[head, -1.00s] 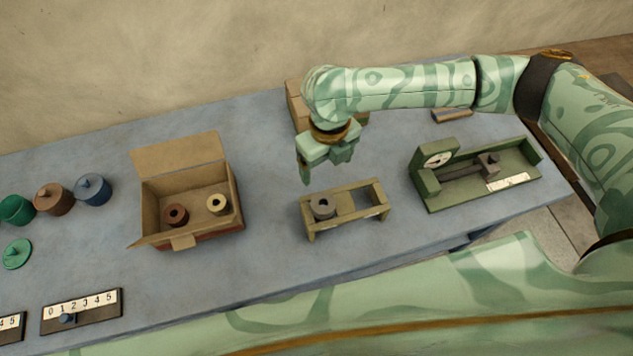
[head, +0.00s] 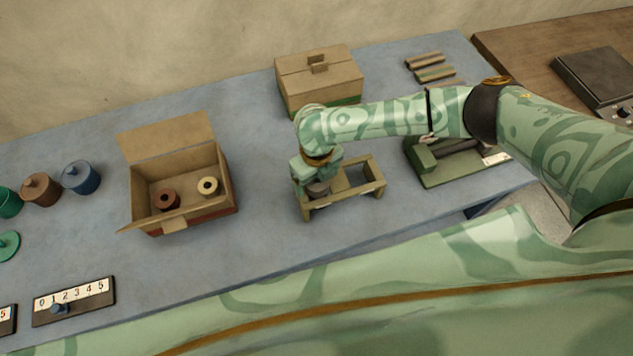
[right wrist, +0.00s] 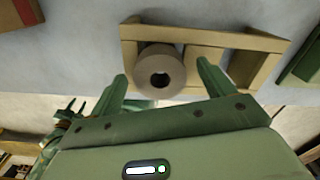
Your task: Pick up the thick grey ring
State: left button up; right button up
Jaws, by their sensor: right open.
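The thick grey ring (right wrist: 160,72) sits in the left opening of a small wooden frame stand (head: 347,204), with its dark hole facing the right wrist camera. In the head view the ring (head: 318,188) is partly hidden by my gripper. My right gripper (right wrist: 161,80) is open and empty, its two fingers on either side of the ring in the right wrist view. In the head view the right gripper (head: 316,184) is right over the left end of the stand. I cannot tell whether the fingers touch the ring.
An open cardboard box (head: 187,224) left of the stand holds a brown ring (head: 166,200) and a cream ring (head: 208,187). A closed box (head: 320,80) stands behind. A green gauge device (head: 455,165) is on the right, partly behind my arm. Lidded pots stand far left.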

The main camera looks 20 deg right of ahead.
jog(key=shift+f, duration=0.3)
jog(key=shift+s+r, duration=0.1)
jog(key=c, duration=1.2)
jog(key=shift+o, duration=0.2)
